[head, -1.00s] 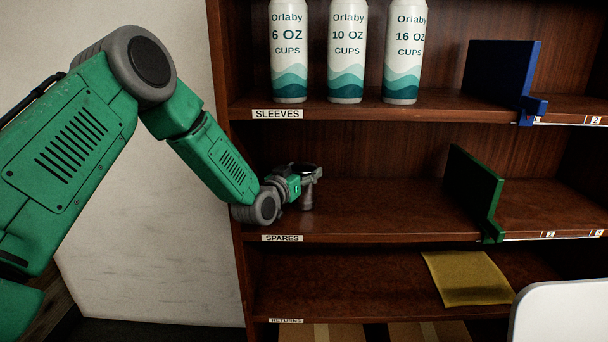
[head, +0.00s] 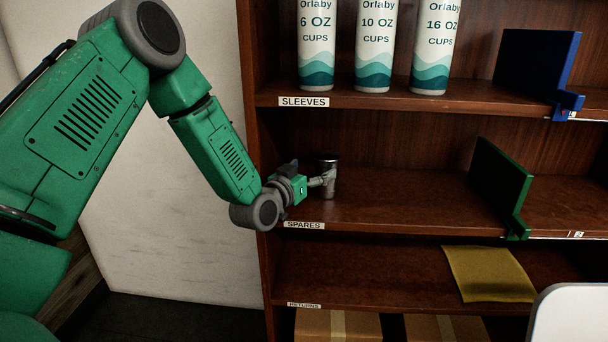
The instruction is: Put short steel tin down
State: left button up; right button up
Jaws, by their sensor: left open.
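The short steel tin (head: 329,167) stands upright on the middle shelf (head: 400,205), which carries the SPARES label, near the shelf's left end. It is a small grey metal cylinder with a darker top. My left gripper (head: 324,181) is open at the left side of the tin, with its fingers at about mid-height of it. The fingers partly cover the tin, and I cannot tell whether they touch it. My right gripper is not in view.
Three cup sleeves (head: 375,45) stand on the shelf above. A green divider (head: 500,185) stands right on the middle shelf, a blue one (head: 535,70) above. A yellow cloth (head: 488,274) lies on the lower shelf. The middle shelf is clear between tin and green divider.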

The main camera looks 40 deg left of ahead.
pick_arm(q)
jog(key=shift+s+d, duration=0.15)
jog(key=shift+s, duration=2.1)
